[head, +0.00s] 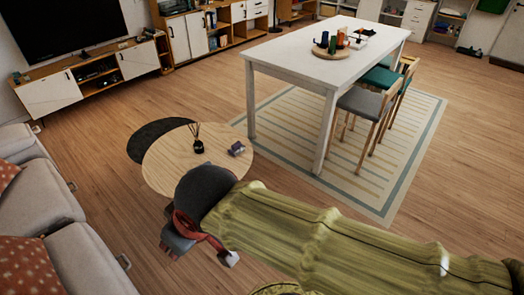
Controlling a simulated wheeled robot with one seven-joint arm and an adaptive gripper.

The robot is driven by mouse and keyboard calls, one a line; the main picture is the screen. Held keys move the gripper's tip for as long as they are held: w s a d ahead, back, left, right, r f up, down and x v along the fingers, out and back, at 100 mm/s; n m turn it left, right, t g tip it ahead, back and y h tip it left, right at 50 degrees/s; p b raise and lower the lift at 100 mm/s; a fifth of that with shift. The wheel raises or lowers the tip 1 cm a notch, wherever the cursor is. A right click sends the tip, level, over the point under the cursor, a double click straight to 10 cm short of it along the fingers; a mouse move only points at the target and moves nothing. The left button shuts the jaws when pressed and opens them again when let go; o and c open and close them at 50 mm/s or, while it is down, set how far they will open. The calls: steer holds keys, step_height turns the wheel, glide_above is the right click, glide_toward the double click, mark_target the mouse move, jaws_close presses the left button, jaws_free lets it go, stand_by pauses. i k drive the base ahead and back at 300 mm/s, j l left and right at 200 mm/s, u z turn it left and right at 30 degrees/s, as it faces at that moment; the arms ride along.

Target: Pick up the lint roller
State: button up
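I cannot make out a lint roller for certain. A small purple object (237,149) lies on the right side of the light round wooden table (165,165); it is too small to identify. My gripper (205,243), dark grey with red finger parts and a pale tip, is in the lower middle of the head view. It appears in front of the near side of the round table, below the purple object in the picture and apart from it. Its fingers are partly hidden and their opening is unclear. My green arm covers the lower right.
A dark reed diffuser (198,140) stands on the round table, with a dark round tabletop (150,135) behind. A grey sofa (35,205) lines the left. A white dining table (300,62) with chairs (362,103) stands on a striped rug (400,150). Wooden floor (95,130) is clear between.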

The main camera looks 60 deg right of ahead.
mark_target(237, 147)
steer(key=z, duration=4.7)
steer(key=u, duration=3.2)
steer(key=i+l+u, duration=0.1)
steer(key=i, duration=0.45)
steer(key=i+l+u, duration=0.1)
steer(key=i+l, duration=0.15)
steer(key=i, duration=0.25)
steer(key=i+l+u, duration=0.1)
steer(key=i+l, duration=0.15)
steer(key=i, duration=0.25)
steer(key=i+l+u, duration=0.1)
steer(key=i+l, duration=0.2)
steer(key=i, duration=0.25)
